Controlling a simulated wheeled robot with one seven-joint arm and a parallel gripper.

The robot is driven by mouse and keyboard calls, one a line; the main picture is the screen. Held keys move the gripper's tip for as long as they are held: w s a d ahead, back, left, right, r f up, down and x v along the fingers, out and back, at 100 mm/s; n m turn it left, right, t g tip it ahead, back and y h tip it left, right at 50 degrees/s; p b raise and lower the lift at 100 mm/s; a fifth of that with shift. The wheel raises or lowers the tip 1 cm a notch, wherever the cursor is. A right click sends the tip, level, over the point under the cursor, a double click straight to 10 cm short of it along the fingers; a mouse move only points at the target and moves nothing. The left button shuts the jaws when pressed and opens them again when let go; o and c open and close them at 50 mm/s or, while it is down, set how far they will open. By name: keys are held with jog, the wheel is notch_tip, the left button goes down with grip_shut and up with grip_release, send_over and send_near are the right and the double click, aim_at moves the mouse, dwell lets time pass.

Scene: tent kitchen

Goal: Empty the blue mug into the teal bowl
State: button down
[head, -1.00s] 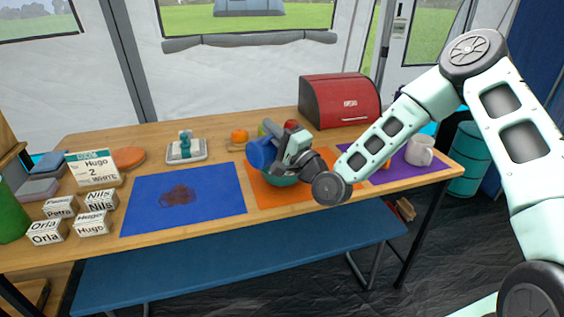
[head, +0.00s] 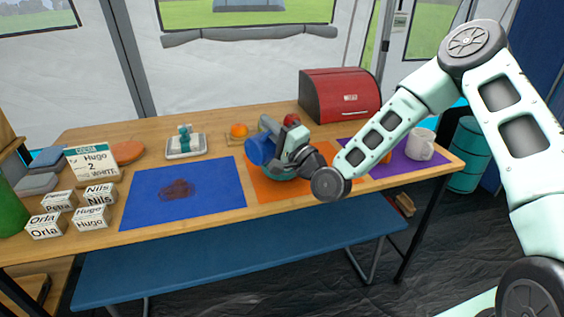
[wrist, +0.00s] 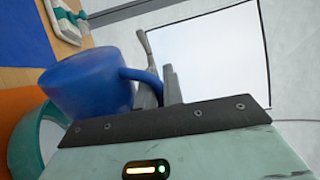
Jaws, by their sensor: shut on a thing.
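My gripper (head: 286,148) is shut on the blue mug (head: 260,149). In the wrist view the mug (wrist: 88,84) is held by its handle, between the fingers, and appears tilted. The teal bowl (head: 284,175) stands on the orange mat, below the mug and partly hidden by my gripper. In the wrist view the bowl (wrist: 28,150) shows at the lower left with a pale inside. What is in the mug and the bowl cannot be seen.
The orange mat (head: 263,189) lies between a blue mat (head: 220,190) with a brown stain and a purple mat (head: 413,172) with a white mug (head: 420,144). A red bread bin (head: 340,97) stands behind. Fruit (head: 239,130) and a butter dish (head: 185,146) are near the back.

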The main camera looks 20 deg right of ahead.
jog(key=shift+s+a+r+n+y, duration=0.25)
jog(key=shift+a+r+n+y, duration=0.2)
jog(key=shift+n, duration=0.35)
jog(key=s+a+f+n+g+b, duration=0.1)
jog(key=a+f+n+g+b, duration=0.1)
jog(key=n, duration=0.4)
jog(key=s+a+f+n+g+y+b, duration=0.1)
jog(key=s+a+f+n+g+b, duration=0.1)
jog(key=a+f+n+b, duration=0.3)
jog(key=s+a+f+n+g+y+b, duration=0.1)
jog(key=s+a+f+n+g+b, duration=0.1)
jog(key=a+f+n+b, duration=0.2)
jog(key=shift+s+f+n+y+b, duration=0.15)
jog(key=shift+f+n+b, duration=0.15)
jog(key=shift+n+b, duration=0.35)
jog(key=shift+s+f+n+y+b, duration=0.1)
jog(key=shift+f+n+b, duration=0.15)
jog(key=shift+n+b, duration=0.4)
jog(key=shift+s+a+f+n+g+b, duration=0.15)
jog(key=shift+a+f+n+b, duration=0.15)
jog(key=shift+n, duration=0.3)
jog(key=shift+s+a+f+n+g+b, duration=0.15)
jog(key=shift+a+f+n+b, duration=0.1)
jog(key=shift+f+n, duration=0.25)
jog(key=shift+r, duration=0.15)
